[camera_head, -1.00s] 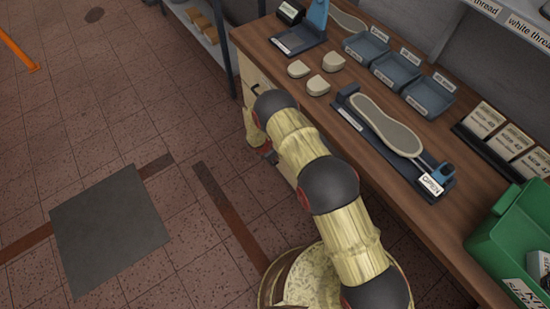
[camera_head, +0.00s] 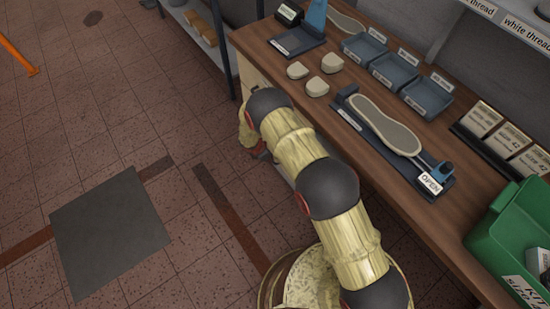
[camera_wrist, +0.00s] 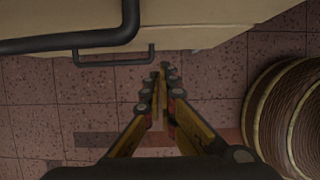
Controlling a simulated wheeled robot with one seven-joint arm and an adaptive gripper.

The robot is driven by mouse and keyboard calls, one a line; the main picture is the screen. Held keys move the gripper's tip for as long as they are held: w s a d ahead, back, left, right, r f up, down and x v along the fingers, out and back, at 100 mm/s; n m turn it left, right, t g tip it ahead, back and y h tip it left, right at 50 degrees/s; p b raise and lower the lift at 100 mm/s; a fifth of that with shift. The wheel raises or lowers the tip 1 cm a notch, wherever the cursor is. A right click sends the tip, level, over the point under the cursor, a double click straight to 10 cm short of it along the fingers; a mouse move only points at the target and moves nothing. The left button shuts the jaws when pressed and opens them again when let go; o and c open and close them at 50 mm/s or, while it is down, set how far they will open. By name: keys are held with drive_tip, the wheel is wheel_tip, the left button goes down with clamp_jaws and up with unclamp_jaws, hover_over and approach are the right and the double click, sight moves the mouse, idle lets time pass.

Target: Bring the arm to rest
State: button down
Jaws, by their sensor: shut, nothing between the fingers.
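My gripper (camera_wrist: 160,82) shows in the wrist view with its two fingers together and nothing between them. It points down over the tiled floor (camera_wrist: 60,95), beside the pale front of the workbench. In the head view my arm reaches along the front edge of the wooden workbench (camera_head: 420,225), and the gripper end is mostly hidden behind the arm links, below the bench top. My gripper holds nothing and appears apart from the dark handle (camera_wrist: 115,60) on the bench front.
On the bench are a sole on a blue fixture (camera_head: 385,125) labelled OPEN, small blue trays (camera_head: 395,70), several beige pieces (camera_head: 332,63), and a green crate (camera_head: 515,225) at right. A grey mat (camera_head: 110,235) lies on open floor at left.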

drive_tip(key=p+v, duration=0.1)
drive_tip(key=v, duration=0.5)
drive_tip(key=shift+s+r+p, duration=0.2)
drive_tip(key=shift+s+p, duration=0.05)
drive_tip(key=shift+p, duration=0.15)
drive_tip(key=shift+a, duration=0.1)
